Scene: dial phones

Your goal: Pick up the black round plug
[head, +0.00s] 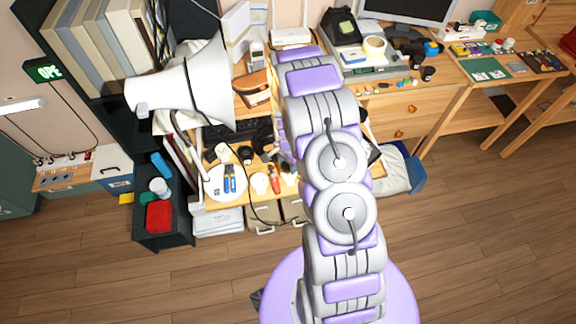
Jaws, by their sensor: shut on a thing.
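My arm reaches from the bottom of the head view up over the desk (243,168). A lavender and grey part of it shows behind the front links, low over the desk. My gripper's fingertips are hidden behind the arm, so I cannot see what is between them. I cannot pick out the black round plug with certainty. A small dark round item (245,153) lies on the desk left of the arm. Another small black item (428,73) lies on the right-hand desk.
Blue-handled pliers (229,180) and a red-handled tool (275,180) lie near the front edge. A dark cart with a red box (159,217) stands at left. The wooden floor at right is clear.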

